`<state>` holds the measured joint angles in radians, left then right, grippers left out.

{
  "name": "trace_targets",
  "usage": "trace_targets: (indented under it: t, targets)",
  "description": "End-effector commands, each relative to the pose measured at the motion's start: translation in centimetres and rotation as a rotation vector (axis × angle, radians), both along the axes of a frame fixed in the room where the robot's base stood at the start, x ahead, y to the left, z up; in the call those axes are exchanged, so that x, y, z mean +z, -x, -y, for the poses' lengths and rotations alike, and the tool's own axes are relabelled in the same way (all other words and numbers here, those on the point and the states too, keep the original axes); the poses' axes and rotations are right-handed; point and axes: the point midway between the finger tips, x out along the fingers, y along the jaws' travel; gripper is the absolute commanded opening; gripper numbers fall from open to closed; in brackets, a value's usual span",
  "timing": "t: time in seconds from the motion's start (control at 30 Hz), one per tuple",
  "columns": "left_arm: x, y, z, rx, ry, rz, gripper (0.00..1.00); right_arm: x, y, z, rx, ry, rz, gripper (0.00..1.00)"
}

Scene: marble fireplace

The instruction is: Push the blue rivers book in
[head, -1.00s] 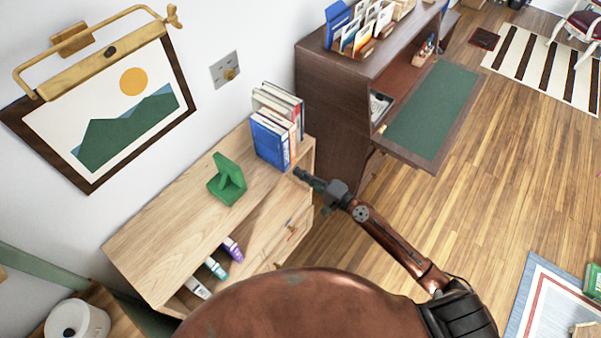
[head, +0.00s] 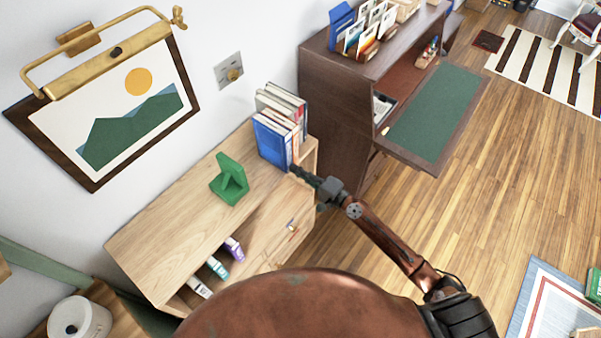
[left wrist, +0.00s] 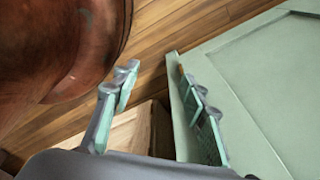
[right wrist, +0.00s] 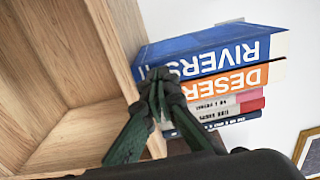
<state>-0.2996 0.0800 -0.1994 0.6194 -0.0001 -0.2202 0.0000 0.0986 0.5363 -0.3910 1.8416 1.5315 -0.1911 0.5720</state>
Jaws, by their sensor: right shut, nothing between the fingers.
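The blue rivers book (head: 269,142) stands upright at the left end of a row of books on the wooden cabinet's top. In the right wrist view the blue rivers book (right wrist: 215,52) shows its spine, with an orange book (right wrist: 240,78) beside it. My right gripper (head: 294,170) is shut and empty, its fingertips at the lower spine end of the books. In the right wrist view its tips (right wrist: 160,80) overlap the spines' lower end; I cannot tell whether they touch.
The wooden cabinet (head: 150,235) carries a green bookend (head: 229,180) left of the books, with bare top around it. Several markers or small books lie in its open shelf. A dark desk (head: 325,110) stands right of the books. A framed picture (head: 135,110) hangs on the wall.

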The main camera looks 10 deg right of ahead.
Motion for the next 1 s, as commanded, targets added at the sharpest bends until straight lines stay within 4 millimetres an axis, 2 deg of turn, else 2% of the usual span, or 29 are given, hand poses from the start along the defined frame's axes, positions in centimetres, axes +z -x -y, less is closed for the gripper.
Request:
trace_targets:
  t: [1.0]
  targets:
    - [0.2, -0.1, 0.0, -0.001, 0.0, 0.001, 0.4, -0.1, -1.6, -1.3, 0.001, 0.001, -0.001, 0.0]
